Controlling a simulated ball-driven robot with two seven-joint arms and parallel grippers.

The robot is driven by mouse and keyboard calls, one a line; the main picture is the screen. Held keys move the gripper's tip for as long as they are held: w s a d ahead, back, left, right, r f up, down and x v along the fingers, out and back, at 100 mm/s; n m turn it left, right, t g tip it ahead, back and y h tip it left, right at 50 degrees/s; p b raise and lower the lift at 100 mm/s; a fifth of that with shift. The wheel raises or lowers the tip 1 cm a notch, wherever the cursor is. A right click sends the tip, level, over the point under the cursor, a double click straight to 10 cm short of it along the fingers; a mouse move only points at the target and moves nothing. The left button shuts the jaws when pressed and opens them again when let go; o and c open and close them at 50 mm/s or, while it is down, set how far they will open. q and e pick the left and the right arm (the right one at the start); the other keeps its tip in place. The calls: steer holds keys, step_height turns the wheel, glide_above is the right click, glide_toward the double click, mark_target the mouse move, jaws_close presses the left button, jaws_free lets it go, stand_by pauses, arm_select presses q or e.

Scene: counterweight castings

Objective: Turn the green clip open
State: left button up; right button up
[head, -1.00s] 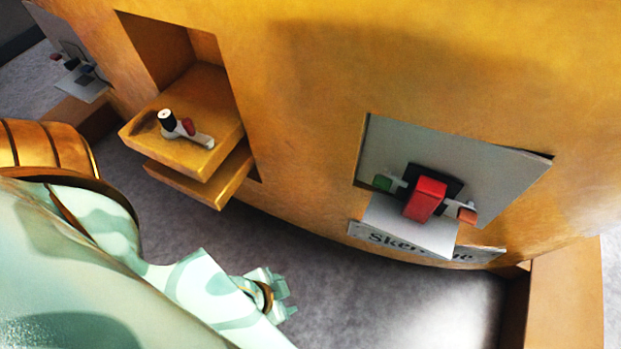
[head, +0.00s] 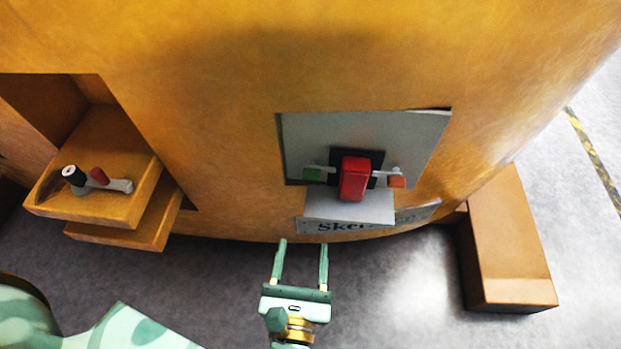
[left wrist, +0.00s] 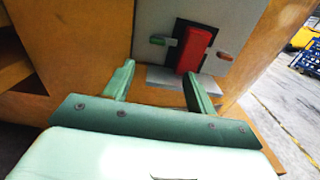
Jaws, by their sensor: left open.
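The green clip (head: 313,175) sits on a grey panel (head: 300,125) set in the orange casting, just left of a red block (head: 353,179). In the left wrist view the green clip (left wrist: 158,40) shows beyond my fingers, to the left of the red block (left wrist: 197,48). My left gripper (head: 302,245) is open and empty, below the panel and in front of it, apart from the clip. In the left wrist view its two fingers (left wrist: 158,80) point toward the panel. My right gripper is not in view.
An orange-red clip (head: 396,182) is on the block's right. A small grey ledge (head: 349,207) and a lettered plate (head: 340,226) lie below. A brown foot (head: 512,250) stands at right.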

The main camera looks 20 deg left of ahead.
arm_select(q)
steer(key=b, duration=0.2)
glide_toward(311, 179)
steer(key=w, duration=0.2)
steer(key=x, duration=0.2)
steer(key=b+x, duration=0.1)
steer(key=x, duration=0.1)
steer(key=b+x, duration=0.1)
steer(key=x, duration=0.1)
steer(key=shift+w+a+f, duration=0.1)
steer(key=shift+a+f, duration=0.05)
steer(key=shift+a, duration=0.15)
steer(key=shift+w+a, duration=0.15)
steer(key=shift+w, duration=0.45)
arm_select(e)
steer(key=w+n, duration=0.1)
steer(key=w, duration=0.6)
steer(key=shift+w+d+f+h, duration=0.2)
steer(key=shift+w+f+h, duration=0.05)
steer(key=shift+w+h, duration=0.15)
arm_select(q)
steer(key=c, duration=1)
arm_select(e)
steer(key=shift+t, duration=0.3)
